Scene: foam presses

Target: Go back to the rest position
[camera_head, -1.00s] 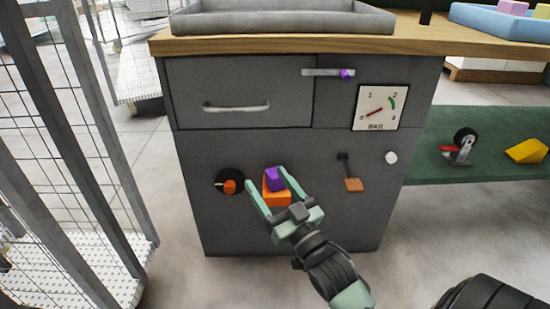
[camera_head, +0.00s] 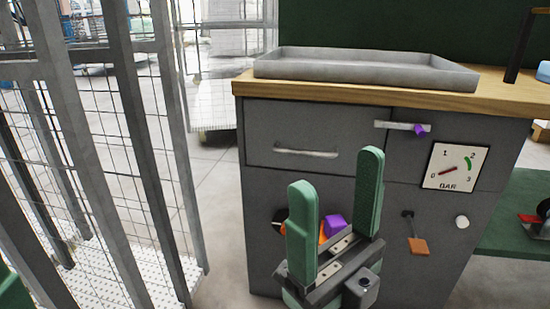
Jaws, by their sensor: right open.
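My right gripper (camera_head: 337,172) is raised in front of the grey cabinet (camera_head: 270,220). Its two green fingers point up and stand apart with nothing between them. An orange block (camera_head: 323,232) and a purple block (camera_head: 335,222) on the cabinet front show behind the fingers. A black round knob beside them is mostly hidden by the left finger. A green piece at the lower left corner may be part of my left arm; no left gripper jaws show.
A grey tray (camera_head: 365,72) sits on the wooden top (camera_head: 500,100). The front has a drawer handle (camera_head: 305,152), a purple-tabbed latch (camera_head: 420,130), a gauge (camera_head: 455,166), an orange-ended lever (camera_head: 418,246) and a white button (camera_head: 462,222). A wire-mesh cage (camera_head: 120,150) stands close on the left.

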